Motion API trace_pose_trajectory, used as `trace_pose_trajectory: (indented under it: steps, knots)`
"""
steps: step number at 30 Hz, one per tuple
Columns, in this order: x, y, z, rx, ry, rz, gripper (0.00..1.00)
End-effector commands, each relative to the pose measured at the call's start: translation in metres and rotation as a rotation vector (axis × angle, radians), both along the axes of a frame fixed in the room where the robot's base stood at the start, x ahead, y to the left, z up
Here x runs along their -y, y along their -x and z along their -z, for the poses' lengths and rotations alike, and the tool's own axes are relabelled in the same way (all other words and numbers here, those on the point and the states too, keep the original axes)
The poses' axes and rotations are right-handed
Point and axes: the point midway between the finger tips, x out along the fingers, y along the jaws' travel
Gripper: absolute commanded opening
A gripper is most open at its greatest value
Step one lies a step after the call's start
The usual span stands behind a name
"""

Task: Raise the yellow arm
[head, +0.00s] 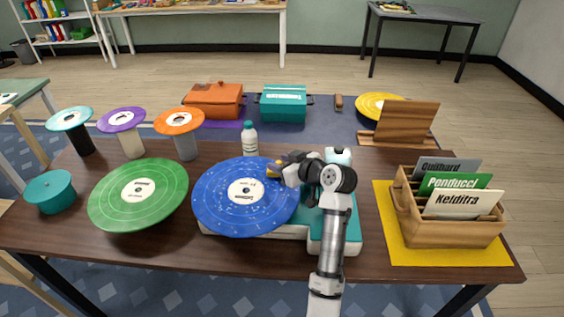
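A blue record (222,207) with a white label lies on a record player whose white and teal base (340,241) shows at its front and right. A small yellow part (273,170), which looks like the end of the yellow arm, shows over the record's right upper edge. My gripper (283,171) is right at this yellow part, coming from the right. The rest of the yellow arm is hidden behind my gripper and arm. I cannot tell whether the fingers are closed on it or only beside it.
A white bottle (250,138) stands close behind the blue record. A green record (138,205) is at the left, with several smaller discs on stands behind it. A wooden crate (449,236) of sleeves stands at the right on a yellow mat (440,257).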

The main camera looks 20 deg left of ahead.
Motion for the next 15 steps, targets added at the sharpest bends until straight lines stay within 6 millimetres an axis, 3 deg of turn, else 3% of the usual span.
trace_pose_trajectory:
  steps: [3, 12, 15]
  knots:
    - [0.0000, 0.0000, -0.0001, 0.000, 0.000, 0.000, 0.39]
    - [0.0002, 0.0002, -0.0004, 0.000, -0.001, 0.000, 0.00]
    - [0.0003, 0.0003, -0.0005, 0.000, -0.001, 0.000, 0.00]
